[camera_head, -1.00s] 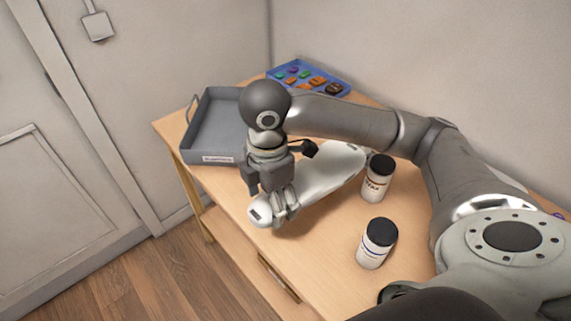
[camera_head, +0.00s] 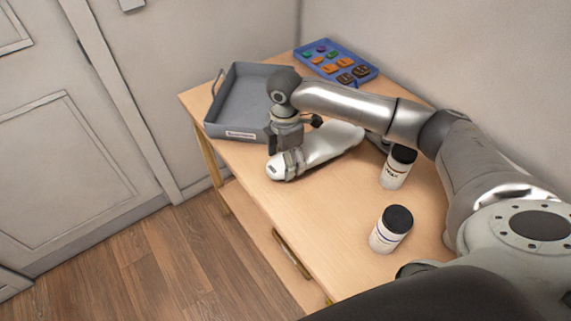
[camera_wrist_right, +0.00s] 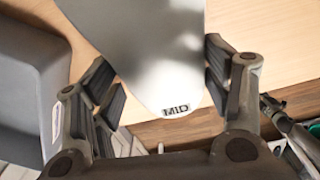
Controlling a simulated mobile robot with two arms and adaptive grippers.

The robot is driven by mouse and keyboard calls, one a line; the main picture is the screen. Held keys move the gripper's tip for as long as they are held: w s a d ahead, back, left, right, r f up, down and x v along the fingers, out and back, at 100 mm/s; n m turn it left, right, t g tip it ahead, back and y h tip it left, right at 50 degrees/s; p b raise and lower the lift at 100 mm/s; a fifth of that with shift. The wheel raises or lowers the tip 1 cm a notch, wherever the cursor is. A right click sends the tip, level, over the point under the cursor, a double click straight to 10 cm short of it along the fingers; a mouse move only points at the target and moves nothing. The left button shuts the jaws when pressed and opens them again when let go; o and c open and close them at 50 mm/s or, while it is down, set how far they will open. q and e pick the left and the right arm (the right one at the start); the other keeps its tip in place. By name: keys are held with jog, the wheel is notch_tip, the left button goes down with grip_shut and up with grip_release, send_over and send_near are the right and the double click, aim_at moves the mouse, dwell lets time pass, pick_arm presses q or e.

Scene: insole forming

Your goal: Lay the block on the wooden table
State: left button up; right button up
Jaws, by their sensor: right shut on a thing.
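The block (camera_head: 334,142) is a smooth, pale grey, shoe-shaped form. It lies lengthwise over the wooden table (camera_head: 335,225), its far end pointing right towards the wall. I cannot tell whether its underside touches the tabletop. My right gripper (camera_head: 286,166) comes down from above and is shut on the block's near end. In the right wrist view my right gripper (camera_wrist_right: 163,88) has a finger on each side of the block (camera_wrist_right: 160,45), whose end reads "MID". My left gripper is not in view.
A grey open tray (camera_head: 222,128) stands left of the block, close to my right gripper. A blue tray (camera_head: 368,72) with coloured pieces is at the back. Two white bottles with black lids (camera_head: 397,168) (camera_head: 391,230) stand on the right. The front tabletop is clear.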

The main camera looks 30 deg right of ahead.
notch_tip(320, 180, down, 2)
jog(key=shift+f+p, duration=0.1)
jog(key=shift+p, duration=0.4)
jog(key=shift+f, duration=0.5)
jog(key=o, duration=1.5)
jog(key=shift+f, duration=0.1)
notch_tip(320, 180, up, 12)
jog(key=shift+r+b, duration=0.15)
jog(key=shift+b, duration=0.8)
